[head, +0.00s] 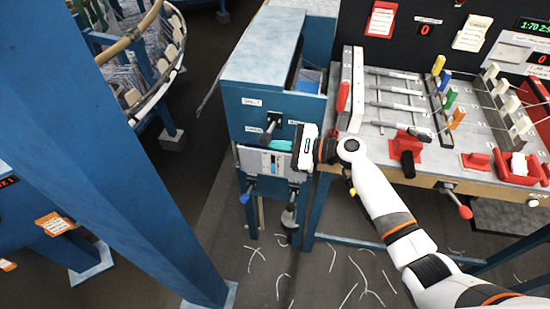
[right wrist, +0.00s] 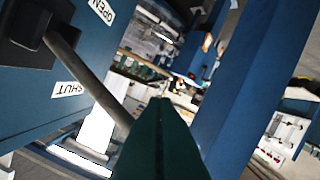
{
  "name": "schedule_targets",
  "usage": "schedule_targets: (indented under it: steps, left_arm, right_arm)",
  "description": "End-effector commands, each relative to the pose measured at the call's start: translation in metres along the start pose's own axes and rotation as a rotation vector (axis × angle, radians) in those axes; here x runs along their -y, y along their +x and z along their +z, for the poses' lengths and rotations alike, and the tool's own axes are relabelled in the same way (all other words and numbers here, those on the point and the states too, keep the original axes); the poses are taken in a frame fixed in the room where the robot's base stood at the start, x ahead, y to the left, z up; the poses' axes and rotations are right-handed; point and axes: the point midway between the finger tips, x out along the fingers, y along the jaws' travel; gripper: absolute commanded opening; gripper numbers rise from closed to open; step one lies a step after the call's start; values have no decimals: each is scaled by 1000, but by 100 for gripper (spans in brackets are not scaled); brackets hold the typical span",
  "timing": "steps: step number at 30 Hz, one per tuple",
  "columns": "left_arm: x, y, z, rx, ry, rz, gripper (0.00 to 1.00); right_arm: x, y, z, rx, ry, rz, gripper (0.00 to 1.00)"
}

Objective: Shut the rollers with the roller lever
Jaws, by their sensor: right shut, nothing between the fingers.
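The roller lever (head: 269,135) is a grey rod on a black block on the front of a blue cabinet (head: 256,82). In the right wrist view the lever (right wrist: 88,80) runs down from its block to my fingers. Labels reading SHUT (right wrist: 70,90) and OPEN (right wrist: 102,12) are beside it. My right gripper (head: 268,145) is shut with teal fingers just below the lever, pointing left; it also shows in the right wrist view (right wrist: 160,140). The lever's end meets or passes behind the fingers; I cannot tell whether they touch. The rollers are not clearly seen. My left gripper is out of view.
A bench (head: 380,125) with coloured handles and red fixtures stands right of the cabinet. A blue post (head: 105,150) crosses the left. Below the lever are a grey panel (head: 250,160) and hanging knobs. Pale strands lie on the floor (head: 330,265).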

Motion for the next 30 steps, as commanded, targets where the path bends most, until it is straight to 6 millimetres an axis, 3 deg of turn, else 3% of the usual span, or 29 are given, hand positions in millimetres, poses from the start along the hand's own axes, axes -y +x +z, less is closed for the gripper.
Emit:
schedule_targets:
  steps: [6,30]
  left_arm:
    - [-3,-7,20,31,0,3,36]
    - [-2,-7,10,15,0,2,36]
  right_arm:
    - [-11,0,-7,0,-1,0,0]
    - [-14,1,-8,0,-2,1,0]
